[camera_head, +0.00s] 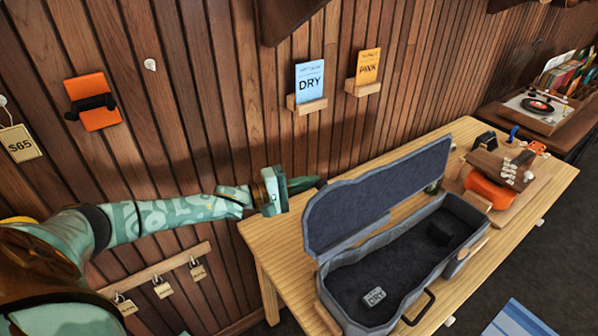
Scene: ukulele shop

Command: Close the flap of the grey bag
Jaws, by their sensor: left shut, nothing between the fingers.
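The grey bag (345,290) is a ukulele-shaped case on the wooden table, its hollow inside facing up. Its flap (375,195) stands raised along the back edge, leaning toward the wall, so the bag is open. My right gripper is not in view.
The wooden table (285,240) has bare room left of the bag. To the right, a board holds an orange clamp-like object (490,188) and a ukulele headstock. The plank wall behind carries small card shelves (307,105).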

